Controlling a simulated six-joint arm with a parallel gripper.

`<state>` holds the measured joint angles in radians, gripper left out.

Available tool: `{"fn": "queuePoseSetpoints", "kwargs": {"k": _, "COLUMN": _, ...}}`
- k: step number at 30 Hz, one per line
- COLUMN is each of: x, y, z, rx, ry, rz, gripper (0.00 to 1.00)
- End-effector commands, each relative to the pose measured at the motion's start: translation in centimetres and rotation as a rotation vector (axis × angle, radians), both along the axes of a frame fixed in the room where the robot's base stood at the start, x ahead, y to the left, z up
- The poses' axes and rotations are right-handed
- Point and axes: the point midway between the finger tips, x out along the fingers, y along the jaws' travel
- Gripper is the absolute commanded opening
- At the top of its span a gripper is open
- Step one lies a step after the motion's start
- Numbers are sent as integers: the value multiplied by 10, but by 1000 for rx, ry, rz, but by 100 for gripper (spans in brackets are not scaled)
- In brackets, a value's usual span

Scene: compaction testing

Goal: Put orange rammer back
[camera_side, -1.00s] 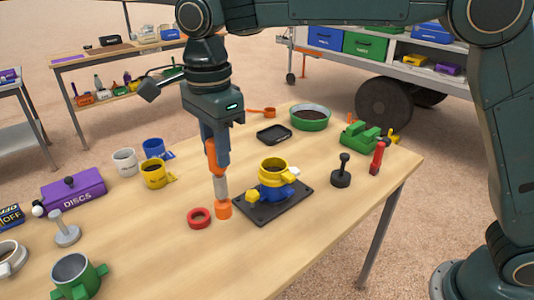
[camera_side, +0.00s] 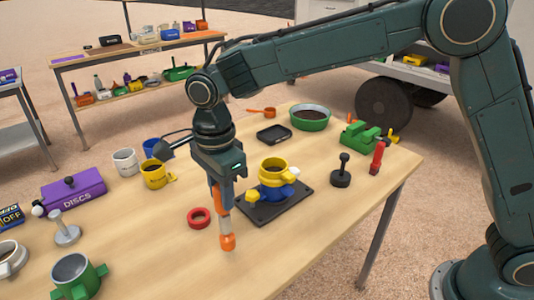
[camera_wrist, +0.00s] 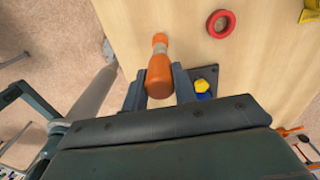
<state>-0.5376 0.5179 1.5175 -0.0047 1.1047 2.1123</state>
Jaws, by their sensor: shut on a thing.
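The orange rammer (camera_side: 227,241) has an orange handle, a pale shaft and an orange foot. My gripper (camera_side: 221,200) is shut on its handle and holds it close to upright, slightly tilted, near the front of the table. In the side view I cannot tell whether the foot touches the table. In the wrist view the rammer's handle (camera_wrist: 160,72) lies between my two fingers (camera_wrist: 160,88). A red ring (camera_side: 200,218) lies flat on the table, left of the rammer and apart from it.
A yellow mould (camera_side: 274,170) on a blue part stands on a black plate (camera_side: 262,216) behind the rammer. A black tamper (camera_side: 341,172) and a red-handled tool (camera_side: 377,158) stand at the right. A grey tamper (camera_side: 66,232) and green-lugged mould (camera_side: 76,275) are front left. The table's front middle is clear.

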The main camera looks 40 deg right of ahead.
Motion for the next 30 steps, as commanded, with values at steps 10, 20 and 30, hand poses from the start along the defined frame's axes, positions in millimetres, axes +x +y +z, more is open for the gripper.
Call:
{"fn": "queuePoseSetpoints", "kwargs": {"k": 10, "x": 0, "y": 0, "z": -33, "rx": 0, "ry": -1, "rz": 0, "gripper": 0}}
{"fn": "queuePoseSetpoints", "kwargs": {"k": 20, "x": 0, "y": 0, "z": -37, "rx": 2, "ry": -3, "rz": 0, "gripper": 0}}
{"fn": "queuePoseSetpoints", "kwargs": {"k": 30, "x": 0, "y": 0, "z": -42, "rx": -1, "ry": 1, "rz": 0, "gripper": 49}}
